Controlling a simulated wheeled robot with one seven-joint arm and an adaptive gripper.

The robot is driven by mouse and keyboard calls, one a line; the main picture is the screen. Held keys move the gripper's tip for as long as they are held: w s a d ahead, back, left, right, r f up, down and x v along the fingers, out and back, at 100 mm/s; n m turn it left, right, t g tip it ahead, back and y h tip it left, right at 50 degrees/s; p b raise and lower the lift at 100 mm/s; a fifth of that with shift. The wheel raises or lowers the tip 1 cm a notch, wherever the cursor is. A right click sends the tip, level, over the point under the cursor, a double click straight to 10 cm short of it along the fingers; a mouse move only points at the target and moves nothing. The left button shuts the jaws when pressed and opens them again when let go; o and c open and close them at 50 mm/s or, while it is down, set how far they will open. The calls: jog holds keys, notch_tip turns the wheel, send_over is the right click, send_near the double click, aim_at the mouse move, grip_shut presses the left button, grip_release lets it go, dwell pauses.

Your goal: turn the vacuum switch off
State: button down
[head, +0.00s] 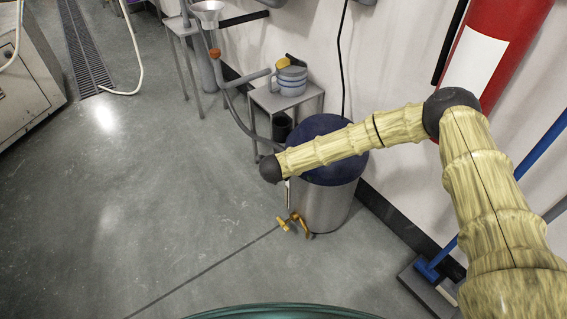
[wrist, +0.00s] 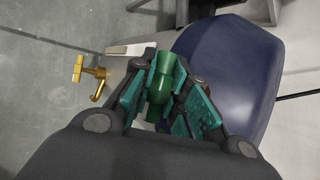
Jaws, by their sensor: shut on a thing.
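The vacuum appears to be the steel drum (head: 325,205) with a dark blue domed lid (head: 325,130). The lid also fills the right middle of the wrist view (wrist: 225,65). My gripper (wrist: 160,88) has teal fingers closed around a green rounded piece (wrist: 160,82), beside the lid's left edge. I cannot tell whether the green piece is fixed to the drum or is its switch. A pale flat plate (wrist: 127,49) shows just beyond the fingers. In the head view my forearm and dark wrist cover part of the drum, and the fingers do not show clearly.
A brass tap (head: 295,224) sticks out low on the drum and also shows in the wrist view (wrist: 90,72). A small metal table (head: 290,97) with grey round parts stands behind. A red extinguisher (head: 510,30) hangs on the wall. The floor (head: 150,200) at left is clear.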

jog(key=shift+p, duration=0.35)
dwell(0.3)
jog(key=c, duration=1.4)
grip_release()
jog(key=v, duration=1.2)
jog(key=shift+w+a+r, duration=0.1)
jog(key=shift+w+a, duration=0.05)
jog(key=shift+a, duration=0.1)
